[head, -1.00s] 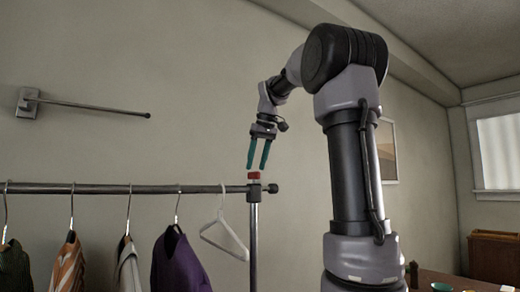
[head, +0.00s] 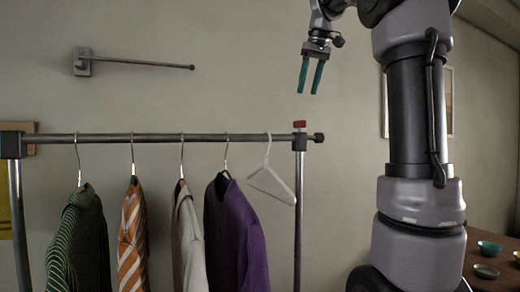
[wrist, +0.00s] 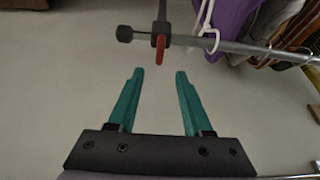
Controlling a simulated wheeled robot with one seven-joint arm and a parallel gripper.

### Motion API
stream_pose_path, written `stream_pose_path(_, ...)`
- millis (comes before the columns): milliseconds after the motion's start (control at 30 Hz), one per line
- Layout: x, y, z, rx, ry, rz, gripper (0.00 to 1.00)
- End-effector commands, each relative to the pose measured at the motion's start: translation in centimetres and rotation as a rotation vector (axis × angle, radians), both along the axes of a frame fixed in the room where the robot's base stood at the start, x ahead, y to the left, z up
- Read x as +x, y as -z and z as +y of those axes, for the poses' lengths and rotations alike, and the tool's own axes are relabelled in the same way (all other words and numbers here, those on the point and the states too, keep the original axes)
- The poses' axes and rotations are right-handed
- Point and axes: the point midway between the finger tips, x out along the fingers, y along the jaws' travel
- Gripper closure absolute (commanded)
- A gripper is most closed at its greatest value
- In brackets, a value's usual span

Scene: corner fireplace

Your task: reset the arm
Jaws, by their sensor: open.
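My gripper (head: 310,78) has two green fingers pointing down, spread apart with nothing between them. It hangs in the air above the right end of the clothes rack (head: 100,139), clear of the red clip (head: 299,125) on top of the rack's right post. In the wrist view my gripper (wrist: 153,76) shows open and empty, with the red clip (wrist: 160,46) and the rack's bar (wrist: 240,46) beyond the fingertips.
Several garments, including a purple one (head: 235,235), hang on the rack, with an empty white hanger (head: 272,185) near its right end. A wall rod (head: 140,64) sticks out at upper left. A brown table (head: 490,268) with small bowls is at lower right.

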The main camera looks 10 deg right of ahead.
Motion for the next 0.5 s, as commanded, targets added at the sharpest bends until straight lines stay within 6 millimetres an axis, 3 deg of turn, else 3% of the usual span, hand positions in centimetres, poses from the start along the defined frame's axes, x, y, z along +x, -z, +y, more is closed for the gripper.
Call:
stream_pose_path(167, -0.9, 0.7, 0.4, 0.011, 0.015, -0.005, 0.5)
stream_pose_path(267, -2.8, 2.4, 1.4, 0.038, 0.05, -0.018, 0.5)
stream_pose_path(367, -5.7, 5.4, 3.1, 0.084, 0.107, -0.041, 0.5)
stream_pose_path(500, -10.2, 10.9, 5.7, 0.165, 0.212, -0.08, 0.5)
